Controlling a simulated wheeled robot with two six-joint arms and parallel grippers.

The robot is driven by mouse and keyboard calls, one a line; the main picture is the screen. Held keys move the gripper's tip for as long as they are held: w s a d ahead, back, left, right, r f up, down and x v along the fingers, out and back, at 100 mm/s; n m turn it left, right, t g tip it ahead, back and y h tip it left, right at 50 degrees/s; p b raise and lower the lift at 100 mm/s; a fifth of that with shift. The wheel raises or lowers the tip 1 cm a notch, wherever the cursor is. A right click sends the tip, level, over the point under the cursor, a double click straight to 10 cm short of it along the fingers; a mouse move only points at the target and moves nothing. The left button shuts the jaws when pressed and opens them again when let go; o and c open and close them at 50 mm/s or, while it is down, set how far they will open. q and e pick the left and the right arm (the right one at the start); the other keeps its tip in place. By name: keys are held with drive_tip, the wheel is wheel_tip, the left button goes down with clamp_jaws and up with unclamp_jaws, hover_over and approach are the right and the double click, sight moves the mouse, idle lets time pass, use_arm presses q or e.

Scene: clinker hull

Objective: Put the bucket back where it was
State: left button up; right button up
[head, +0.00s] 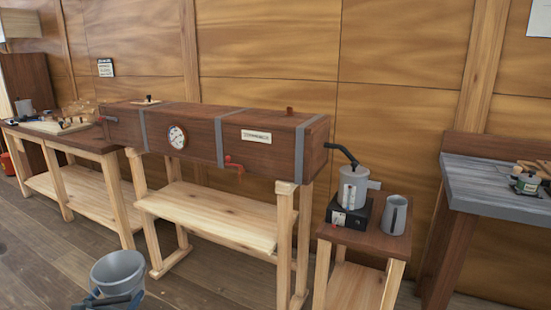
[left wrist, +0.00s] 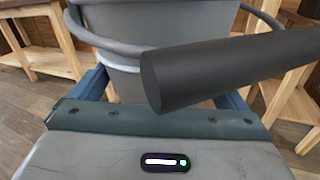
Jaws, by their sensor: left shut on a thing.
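The grey bucket (head: 118,268) is at the bottom left of the head view, upright, in front of the long wooden box on its stand. My left gripper (head: 108,301) is at the bucket's near side, shut on it. In the left wrist view the bucket's wall (left wrist: 130,50) fills the top middle, with a curved grey band around it. My left gripper's blue fingers (left wrist: 165,92) show on both sides of it. A thick dark cylinder (left wrist: 225,67) crosses in front and hides part of the bucket. The bucket's base is cut off. My right gripper is not in view.
The long wooden box (head: 225,133) stands on a pale trestle with a low shelf (head: 205,215). A side table (head: 365,238) to its right holds a kettle (head: 354,187) and a grey jug (head: 395,214). A workbench (head: 60,143) stands left. Open floor (head: 45,245) lies left of the bucket.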

use_arm(q)
drive_tip(key=s+d+r+m+g+h, duration=0.1)
drive_tip(key=s+d+r+m+h, duration=0.15)
drive_tip(key=s+d, duration=0.65)
drive_tip(key=s+d+r+m+h, duration=0.1)
drive_tip(key=s+d+r+h, duration=0.2)
drive_tip(key=s+d, duration=0.6)
drive_tip(key=shift+d+n+t+y, duration=0.5)
drive_tip(key=shift+d+n+y, duration=1.45)
drive_tip(key=shift+d+y, duration=1.8)
wheel_tip(320, 180, up, 7)
drive_tip(key=d+h+p, duration=0.1)
drive_tip(key=p, duration=0.6)
drive_tip(key=shift+d, duration=0.15)
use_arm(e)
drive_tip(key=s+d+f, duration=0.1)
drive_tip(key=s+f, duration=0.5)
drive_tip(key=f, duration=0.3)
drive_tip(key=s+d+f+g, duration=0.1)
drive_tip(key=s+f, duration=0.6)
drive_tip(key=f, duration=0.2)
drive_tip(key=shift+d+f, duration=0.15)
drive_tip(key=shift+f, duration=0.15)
use_arm(q)
drive_tip(key=shift+s, duration=0.1)
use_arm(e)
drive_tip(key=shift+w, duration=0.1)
